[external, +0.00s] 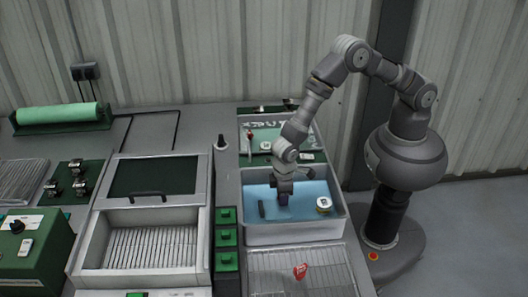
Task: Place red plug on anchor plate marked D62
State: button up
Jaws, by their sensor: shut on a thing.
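My gripper (284,196) points down into a grey tray with a light blue floor (296,233). It is shut on a small dark, slightly purple thing low in the tray; its shape is mostly hidden by the fingers. A red piece with white marks (300,271) lies on the wire rack in front of the tray; I cannot tell whether it is the red plug. A pale round piece with a dark mark (323,205) sits in the tray, right of my gripper. A similar pale piece (266,146) lies on the green area behind. No D62 marking is readable.
A small dark upright piece (261,209) stands left of my gripper in the tray. Green blocks (227,237) line the tray's left side. A red-topped tool (249,143) lies behind. The wire rack (330,275) is largely clear. A ribbed white bin (150,245) stands left.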

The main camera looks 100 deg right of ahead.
jog(key=shift+f, duration=0.25)
jog(key=o, duration=1.1)
jog(key=shift+r, duration=0.1)
jog(key=shift+c, duration=0.2)
jog(key=shift+r, duration=0.1)
